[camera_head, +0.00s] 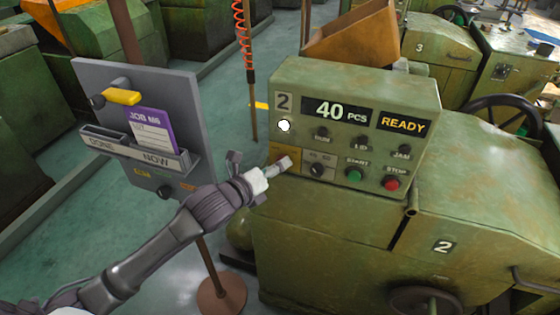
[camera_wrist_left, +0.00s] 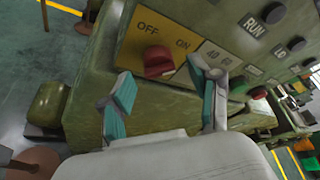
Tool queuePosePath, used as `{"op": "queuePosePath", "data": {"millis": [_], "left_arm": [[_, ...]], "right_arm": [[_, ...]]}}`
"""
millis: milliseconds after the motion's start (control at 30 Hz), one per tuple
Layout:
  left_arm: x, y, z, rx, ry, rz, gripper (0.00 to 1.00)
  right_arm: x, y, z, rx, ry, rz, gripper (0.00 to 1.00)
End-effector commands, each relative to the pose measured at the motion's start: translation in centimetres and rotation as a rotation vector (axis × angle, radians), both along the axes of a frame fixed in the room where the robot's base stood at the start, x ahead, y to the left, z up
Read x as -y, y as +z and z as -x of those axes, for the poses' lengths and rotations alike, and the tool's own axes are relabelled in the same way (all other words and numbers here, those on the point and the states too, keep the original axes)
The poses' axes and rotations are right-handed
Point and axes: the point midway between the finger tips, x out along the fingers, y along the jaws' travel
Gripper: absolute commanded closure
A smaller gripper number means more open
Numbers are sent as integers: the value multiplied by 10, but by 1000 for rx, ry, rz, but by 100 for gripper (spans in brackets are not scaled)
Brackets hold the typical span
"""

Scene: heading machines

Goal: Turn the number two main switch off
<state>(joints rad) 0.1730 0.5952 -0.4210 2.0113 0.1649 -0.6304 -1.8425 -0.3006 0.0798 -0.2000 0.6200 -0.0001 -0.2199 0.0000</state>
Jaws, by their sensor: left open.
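The number two machine's control box (camera_head: 425,110) is green and shows "2", "40 PCS" and "READY". Its main switch is a red knob (camera_wrist_left: 157,62) on a yellow plate (camera_wrist_left: 135,42) marked OFF and ON, clear in the left wrist view. In the head view my left gripper (camera_head: 281,166) is at the plate (camera_head: 293,155) and hides the knob. In the left wrist view my left gripper (camera_wrist_left: 163,97) is open, its fingertips apart on either side below the knob, not closed on it. My right gripper is not in view.
Beside the plate are a black selector (camera_head: 317,170), a green START button (camera_head: 354,175) and a red STOP button (camera_head: 391,184). A grey board (camera_head: 180,85) with a purple job card (camera_head: 151,131) stands left, above my left arm. Machine number three (camera_head: 430,55) is behind.

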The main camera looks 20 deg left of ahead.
Motion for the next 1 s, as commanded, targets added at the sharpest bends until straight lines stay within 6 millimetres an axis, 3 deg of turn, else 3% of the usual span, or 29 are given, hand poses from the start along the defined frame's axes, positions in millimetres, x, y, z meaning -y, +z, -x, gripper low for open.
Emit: {"op": "queuePosePath", "data": {"millis": [200,533,900,1000], "left_arm": [[7,-6,-21,-1,1,2,38],[8,-7,-24,0,0,1,38],[7,-7,-23,0,0,1,98],[7,-8,-23,-1,1,2,98]], "right_arm": [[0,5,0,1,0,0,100],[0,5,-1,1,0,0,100],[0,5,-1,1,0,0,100],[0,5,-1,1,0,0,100]]}}
